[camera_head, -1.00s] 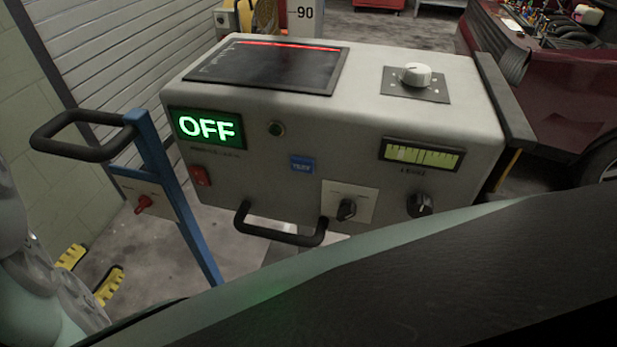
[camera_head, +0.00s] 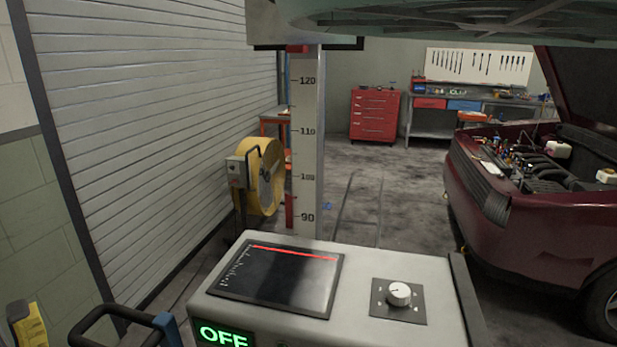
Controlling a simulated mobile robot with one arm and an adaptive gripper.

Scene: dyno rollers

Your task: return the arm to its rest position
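My gripper is not in the camera head view, and no part of my arm shows clearly. A grey control box (camera_head: 352,262) stands at the bottom centre. Its top has a dark screen (camera_head: 275,280) with a red line and a white knob (camera_head: 398,293). A green lit "OFF" display (camera_head: 223,336) shows on its front at the bottom edge. The rest of the front is cut off below the picture.
A black handle (camera_head: 112,318) on a blue post is at the lower left. Behind the box stand a scale column (camera_head: 307,150) and a yellow reel (camera_head: 263,178). A dark red car (camera_head: 490,225) with raised hood is at right. A greenish round structure (camera_head: 470,22) crosses the top.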

